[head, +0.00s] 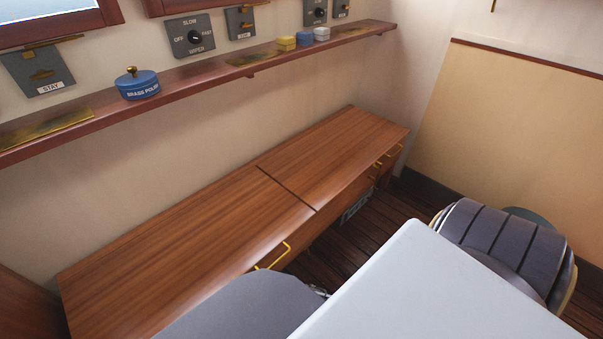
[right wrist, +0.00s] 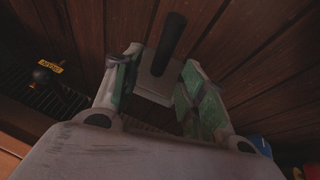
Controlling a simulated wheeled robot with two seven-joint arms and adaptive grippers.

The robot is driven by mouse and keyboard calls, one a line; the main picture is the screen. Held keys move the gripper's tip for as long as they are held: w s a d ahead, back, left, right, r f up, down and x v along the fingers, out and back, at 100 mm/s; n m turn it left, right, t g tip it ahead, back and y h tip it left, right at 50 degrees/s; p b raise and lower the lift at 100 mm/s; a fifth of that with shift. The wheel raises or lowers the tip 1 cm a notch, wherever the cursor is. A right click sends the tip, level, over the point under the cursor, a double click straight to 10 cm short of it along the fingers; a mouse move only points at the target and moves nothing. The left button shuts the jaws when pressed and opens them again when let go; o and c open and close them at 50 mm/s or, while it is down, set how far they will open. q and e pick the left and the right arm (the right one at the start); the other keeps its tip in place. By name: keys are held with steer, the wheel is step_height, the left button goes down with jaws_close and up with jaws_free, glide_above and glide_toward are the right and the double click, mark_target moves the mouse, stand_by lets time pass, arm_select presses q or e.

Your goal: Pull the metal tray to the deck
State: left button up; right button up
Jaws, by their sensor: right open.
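My right gripper (right wrist: 161,65) is open in the right wrist view, its two green-padded fingers apart. Between and beyond them is a flat grey piece (right wrist: 154,88) with a black upright handle (right wrist: 171,42). I cannot tell whether the fingers touch it. A dark ribbed surface (right wrist: 28,92) lies at the left of that view; I cannot tell whether it is the metal tray. In the head view a grey item (head: 356,206) is partly hidden under the wooden cabinet (head: 240,225). The right gripper is hidden in the head view. The left gripper does not show.
Wooden planks (right wrist: 260,30) surround the gripper. A black knob with a yellow tag (right wrist: 50,67) is at the left, a blue item (right wrist: 262,146) at lower right. The cabinet has brass handles (head: 281,256). Above it, a shelf (head: 200,80) carries a blue brass-polish tin (head: 138,86).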

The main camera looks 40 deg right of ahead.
steer(key=v, duration=0.6)
stand_by(0.5)
steer(key=shift+s+r, duration=0.1)
steer(key=shift+r, duration=0.1)
stand_by(0.4)
